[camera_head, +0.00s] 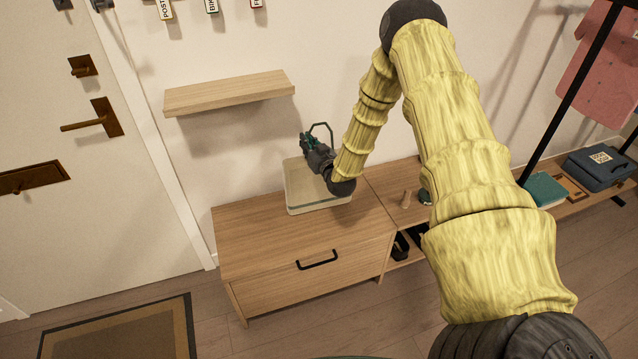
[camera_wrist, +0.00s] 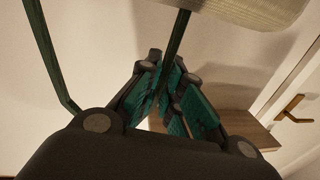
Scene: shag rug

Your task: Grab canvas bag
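The canvas bag (camera_head: 312,190) is cream with a green band near its base and a green handle. In the head view it is upright at or just above the top of the wooden cabinet; I cannot tell if it touches. Part of it is hidden behind my wrist. In the wrist view its pale body (camera_wrist: 255,10) shows at the top. My gripper (camera_head: 308,143) is above the bag at the handle. In the wrist view the fingers (camera_wrist: 157,68) are closed together, with a green strap running between them.
The wooden cabinet (camera_head: 250,240) has a drawer with a black handle. A wall shelf (camera_head: 230,92) is up to the left of the gripper. A door (camera_head: 75,150) is at the left. A blue case (camera_head: 595,168) and teal box (camera_head: 543,190) sit on a low rack at the right.

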